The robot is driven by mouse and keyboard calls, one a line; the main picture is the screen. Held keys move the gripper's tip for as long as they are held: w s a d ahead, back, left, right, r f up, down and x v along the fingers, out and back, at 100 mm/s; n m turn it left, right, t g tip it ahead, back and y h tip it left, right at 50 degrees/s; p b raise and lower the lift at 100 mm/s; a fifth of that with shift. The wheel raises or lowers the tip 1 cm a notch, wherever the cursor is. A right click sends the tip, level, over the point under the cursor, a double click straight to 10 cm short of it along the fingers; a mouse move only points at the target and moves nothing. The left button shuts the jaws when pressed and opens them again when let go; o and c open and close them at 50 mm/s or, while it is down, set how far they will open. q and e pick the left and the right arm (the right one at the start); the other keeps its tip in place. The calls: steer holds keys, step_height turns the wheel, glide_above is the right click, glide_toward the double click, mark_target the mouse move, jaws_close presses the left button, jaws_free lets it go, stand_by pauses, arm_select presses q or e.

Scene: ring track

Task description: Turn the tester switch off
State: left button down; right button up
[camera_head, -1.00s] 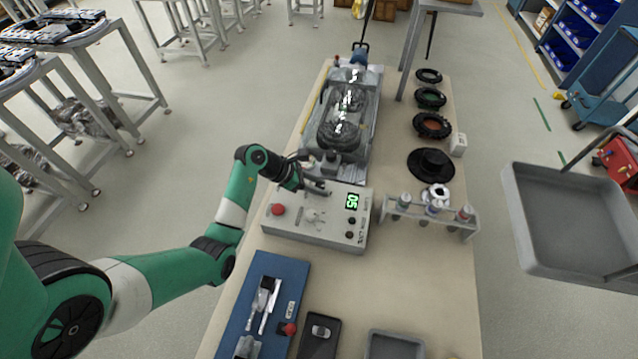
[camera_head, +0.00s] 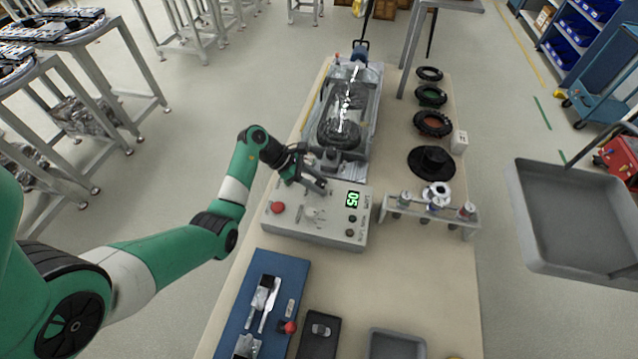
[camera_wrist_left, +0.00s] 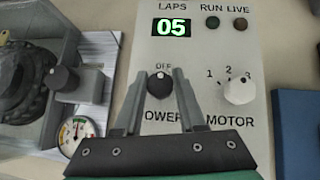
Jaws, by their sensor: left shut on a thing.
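The grey tester box (camera_head: 288,229) sits on the bench, with a lit green display reading 05 (camera_head: 352,199). In the left wrist view its dark, round power switch (camera_wrist_left: 160,84) lies between my left fingertips, under the word OFF. My left gripper (camera_head: 322,188) reaches over the box's upper left part; in the left wrist view (camera_wrist_left: 161,76) its two fingers are shut on the switch from both sides. The fingers cover part of the POWER label. The white motor knob (camera_wrist_left: 239,87) is right of the gripper, apart from it. My right gripper is not in view.
A red button (camera_head: 277,208) is on the box's left side. A clear-covered track unit (camera_head: 345,110) stands directly behind the box. A rack with tubes (camera_head: 425,213) is to the right, and a blue tool mat (camera_head: 245,312) lies in front. A round gauge (camera_wrist_left: 75,136) is left of the switch.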

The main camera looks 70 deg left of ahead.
arm_select(q)
steer(key=c, duration=0.5)
jaws_free()
steer(key=shift+s+a+r, duration=0.2)
steer(key=shift+s+r, duration=0.05)
steer(key=shift+r, duration=0.1)
steer(key=p+v, duration=0.2)
steer(key=v, duration=0.8)
steer(key=shift+s+r+p, duration=0.2)
steer(key=shift+s+p, duration=0.1)
steer(key=shift+p, duration=0.1)
